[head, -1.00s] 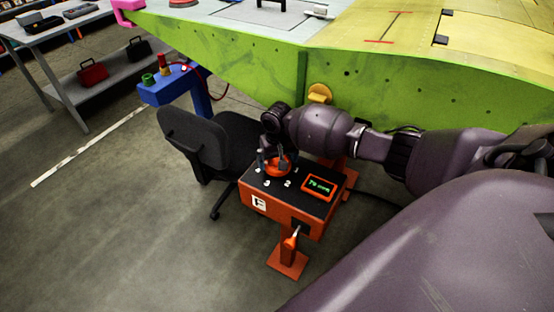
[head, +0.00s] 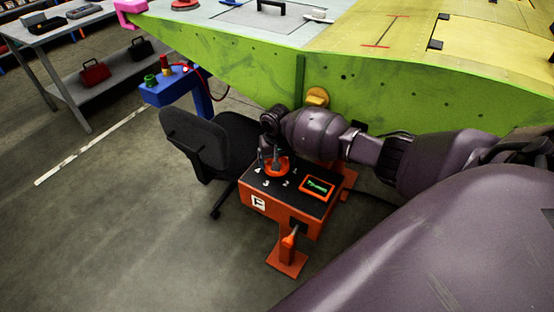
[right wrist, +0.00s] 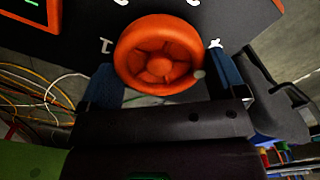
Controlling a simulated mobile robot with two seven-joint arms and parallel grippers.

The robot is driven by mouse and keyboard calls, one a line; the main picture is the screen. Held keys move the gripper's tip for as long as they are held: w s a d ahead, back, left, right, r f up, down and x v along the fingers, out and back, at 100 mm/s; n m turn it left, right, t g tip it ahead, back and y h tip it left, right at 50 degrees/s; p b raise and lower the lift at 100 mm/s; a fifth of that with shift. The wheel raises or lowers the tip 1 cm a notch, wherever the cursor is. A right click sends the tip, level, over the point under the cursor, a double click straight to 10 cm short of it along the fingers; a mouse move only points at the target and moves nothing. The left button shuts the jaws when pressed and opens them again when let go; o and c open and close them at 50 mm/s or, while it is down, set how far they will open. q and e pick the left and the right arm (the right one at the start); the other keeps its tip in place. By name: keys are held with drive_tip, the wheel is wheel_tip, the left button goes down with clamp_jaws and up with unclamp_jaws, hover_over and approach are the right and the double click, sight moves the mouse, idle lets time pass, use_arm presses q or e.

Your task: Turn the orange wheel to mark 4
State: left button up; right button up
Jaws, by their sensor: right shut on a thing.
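The orange wheel (head: 277,167) sits on the black top of an orange console (head: 275,207). In the right wrist view the wheel (right wrist: 160,52) lies between the two blue-padded fingers of my right gripper (right wrist: 165,78). The gripper comes from above and is shut on the wheel's rim. White marks 4 (head: 257,170), 3 (head: 265,184) and 2 (head: 285,184) show around the wheel. A small grey knob (right wrist: 198,73) is at the wheel's edge, below mark 4 (right wrist: 215,43) in the right wrist view. My left gripper is out of view.
A small display (head: 317,187) with green text, too blurred to read, is beside the wheel. A lever (head: 291,238) is on the console's front. A black chair (head: 200,145) stands close at the left. The green wing panel (head: 225,70) runs behind. Open floor lies front left.

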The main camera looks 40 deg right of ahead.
drive_tip(key=o, duration=0.6)
drive_tip(key=shift+o, duration=0.2)
drive_tip(key=shift+r, duration=0.25)
wheel_tip(320, 180, up, 4)
drive_tip(key=shift+r+p, duration=0.1)
drive_tip(key=shift+p, duration=0.6)
use_arm(q)
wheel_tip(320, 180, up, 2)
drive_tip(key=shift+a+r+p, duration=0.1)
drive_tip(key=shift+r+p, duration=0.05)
drive_tip(key=shift+p, duration=0.6)
use_arm(e)
wheel_tip(320, 180, up, 6)
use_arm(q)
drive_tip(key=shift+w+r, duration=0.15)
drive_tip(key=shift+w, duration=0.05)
